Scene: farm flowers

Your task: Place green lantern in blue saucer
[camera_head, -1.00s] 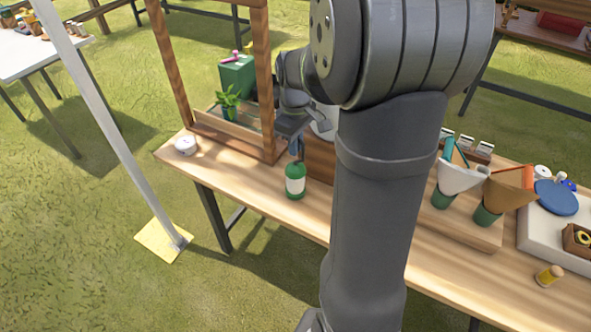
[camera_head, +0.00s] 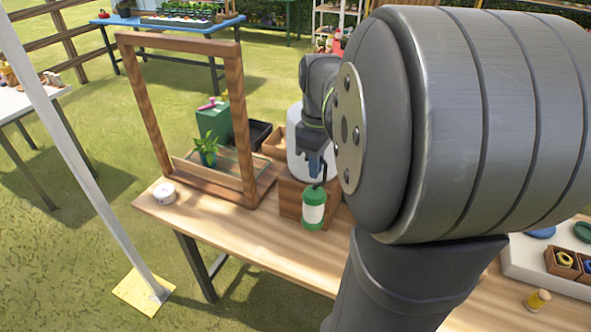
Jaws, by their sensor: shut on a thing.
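The green lantern (camera_head: 314,211), with a pale band round its middle, hangs upright below my gripper (camera_head: 318,172), in front of a wooden box. My gripper points down and is shut on the lantern's top; the fingertips are small and partly hidden. I cannot tell whether the lantern's base is clear of the table. The blue saucer (camera_head: 541,233) is at the far right on a white tray (camera_head: 520,262), partly hidden behind my arm.
A wooden frame (camera_head: 245,130) with a potted plant (camera_head: 206,148) stands left of the lantern. A white round tin (camera_head: 164,193) lies near the left table edge. The tray also holds a green dish (camera_head: 584,231) and small boxes (camera_head: 563,263). A yellow bottle (camera_head: 537,300) stands in front.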

